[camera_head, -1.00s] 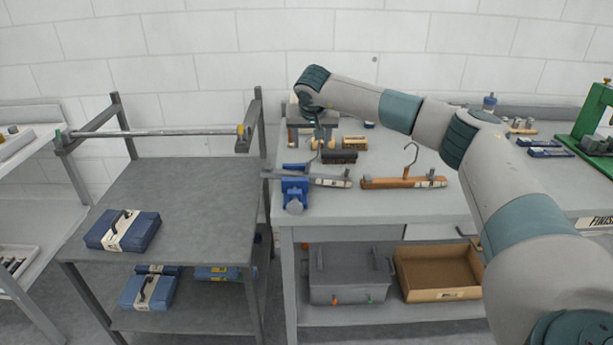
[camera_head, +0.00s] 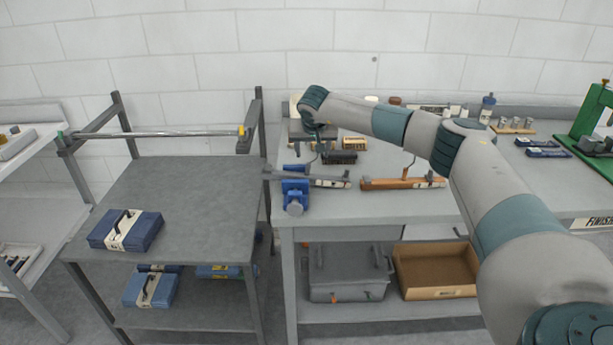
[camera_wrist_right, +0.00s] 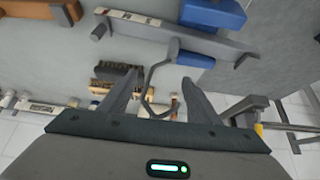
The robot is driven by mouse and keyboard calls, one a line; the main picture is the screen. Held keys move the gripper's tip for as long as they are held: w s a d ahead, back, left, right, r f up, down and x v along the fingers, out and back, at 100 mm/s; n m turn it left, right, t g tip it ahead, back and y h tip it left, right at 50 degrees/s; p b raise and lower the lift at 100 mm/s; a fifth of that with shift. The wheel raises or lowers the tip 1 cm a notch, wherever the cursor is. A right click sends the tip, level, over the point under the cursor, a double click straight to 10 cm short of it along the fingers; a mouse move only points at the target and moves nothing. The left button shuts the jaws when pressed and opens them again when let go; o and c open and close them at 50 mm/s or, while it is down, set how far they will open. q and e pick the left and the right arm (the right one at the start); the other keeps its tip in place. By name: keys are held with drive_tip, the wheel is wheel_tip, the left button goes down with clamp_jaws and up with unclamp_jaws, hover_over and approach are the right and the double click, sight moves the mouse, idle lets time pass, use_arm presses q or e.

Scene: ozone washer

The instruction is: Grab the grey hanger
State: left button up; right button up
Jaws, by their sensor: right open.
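The grey hanger (camera_head: 330,181) lies across the blue vise (camera_head: 295,187) at the front left of the workbench, its left end past the bench edge. In the right wrist view the hanger's bar (camera_wrist_right: 205,38) runs across the top and its metal hook (camera_wrist_right: 150,82) extends between my fingers. My right gripper (camera_wrist_right: 160,84) is open, with one finger on each side of the hook; I cannot tell whether either touches it. In the head view my right gripper (camera_head: 319,139) is just above the hanger, partly hidden by my wrist. My left gripper is not in view.
A wooden hanger (camera_head: 400,184) lies to the right on the bench (camera_head: 370,207). Brushes and blocks (camera_head: 341,157) sit behind the hook. A rack with a metal rail (camera_head: 160,134) and folded blue garments (camera_head: 125,231) stands at left. The rack's upper shelf is mostly clear.

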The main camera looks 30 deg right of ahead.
idle(0.4)
clamp_jaws()
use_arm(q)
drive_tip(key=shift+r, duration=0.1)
use_arm(e)
drive_tip(key=shift+r, duration=0.15)
wheel_tip(320, 180, up, 13)
drive_tip(key=p, duration=0.8)
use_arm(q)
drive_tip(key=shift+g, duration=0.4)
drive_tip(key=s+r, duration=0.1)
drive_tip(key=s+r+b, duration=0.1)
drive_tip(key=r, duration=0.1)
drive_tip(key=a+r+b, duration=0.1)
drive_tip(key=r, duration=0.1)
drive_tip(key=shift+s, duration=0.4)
use_arm(e)
drive_tip(key=s+a+f, duration=0.1)
drive_tip(key=s+a, duration=0.8)
drive_tip(key=s, duration=0.6)
drive_tip(key=shift+s+a+f, duration=0.15)
drive_tip(key=shift+s+a, duration=0.05)
